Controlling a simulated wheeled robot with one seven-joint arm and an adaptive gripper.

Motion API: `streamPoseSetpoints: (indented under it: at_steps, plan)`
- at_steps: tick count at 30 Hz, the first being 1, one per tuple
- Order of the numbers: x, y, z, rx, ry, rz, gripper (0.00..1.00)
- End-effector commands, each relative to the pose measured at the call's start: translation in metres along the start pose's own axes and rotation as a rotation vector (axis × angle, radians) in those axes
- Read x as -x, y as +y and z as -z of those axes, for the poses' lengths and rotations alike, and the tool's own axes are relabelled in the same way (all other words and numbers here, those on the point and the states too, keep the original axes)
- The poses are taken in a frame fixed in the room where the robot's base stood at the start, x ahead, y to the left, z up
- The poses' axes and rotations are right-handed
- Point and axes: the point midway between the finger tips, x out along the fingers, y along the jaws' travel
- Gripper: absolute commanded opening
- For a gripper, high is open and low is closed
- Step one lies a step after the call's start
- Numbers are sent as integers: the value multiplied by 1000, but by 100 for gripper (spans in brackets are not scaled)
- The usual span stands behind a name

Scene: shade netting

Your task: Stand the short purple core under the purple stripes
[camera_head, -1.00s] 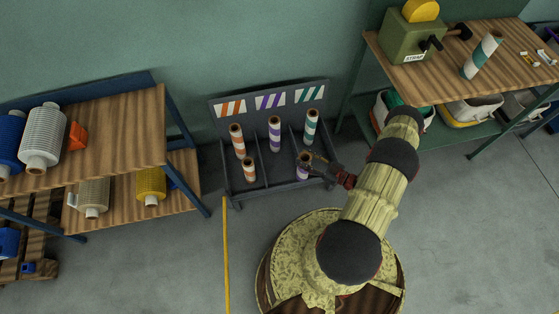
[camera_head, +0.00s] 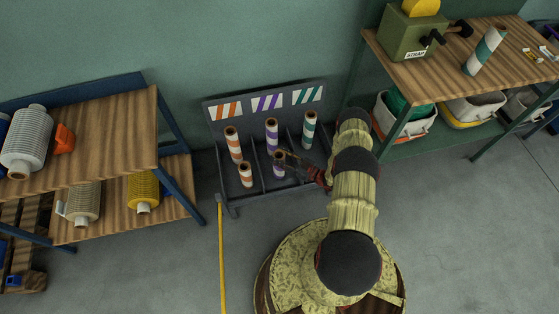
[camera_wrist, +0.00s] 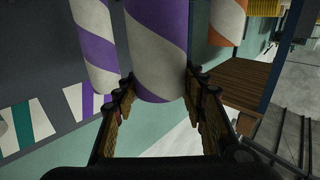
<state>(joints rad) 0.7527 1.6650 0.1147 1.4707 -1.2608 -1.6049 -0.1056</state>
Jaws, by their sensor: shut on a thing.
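The short purple core (camera_head: 279,168) is white with purple spirals and stands roughly upright in the middle bay of the dark rack (camera_head: 258,206). It is in front of the tall purple core (camera_head: 271,137), below the purple stripes panel (camera_head: 267,103). My gripper (camera_head: 288,160) is shut on the short core, reaching in from the right. In the wrist view the short core (camera_wrist: 155,45) fills the space between the fingers (camera_wrist: 160,100), with the tall purple core (camera_wrist: 92,40) to its left. I cannot tell whether its base touches the rack floor.
The left bay holds a tall orange core (camera_head: 233,147) and a short orange core (camera_head: 246,176). The right bay holds a tall green core (camera_head: 309,130). Low dividers separate the bays. A wooden shelf (camera_head: 110,130) stands left, a workbench (camera_head: 440,75) right. The floor before the rack is clear.

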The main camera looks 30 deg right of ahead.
Motion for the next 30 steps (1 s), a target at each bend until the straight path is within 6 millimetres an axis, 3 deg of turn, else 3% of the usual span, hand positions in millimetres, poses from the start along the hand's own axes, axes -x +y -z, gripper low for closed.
streamPoseSetpoints:
  at_steps: [1,4,17,18,26,30]
  plan:
    - [1,-1,-13,-3,-1,-1,0]
    - [2,-1,-26,-2,-1,-1,0]
    - [2,-1,-31,-2,-1,-1,0]
    - [2,-1,-31,-3,-1,-1,44]
    - [2,-1,-31,-2,-1,-1,59]
    - [2,-1,-31,-2,-1,-1,60]
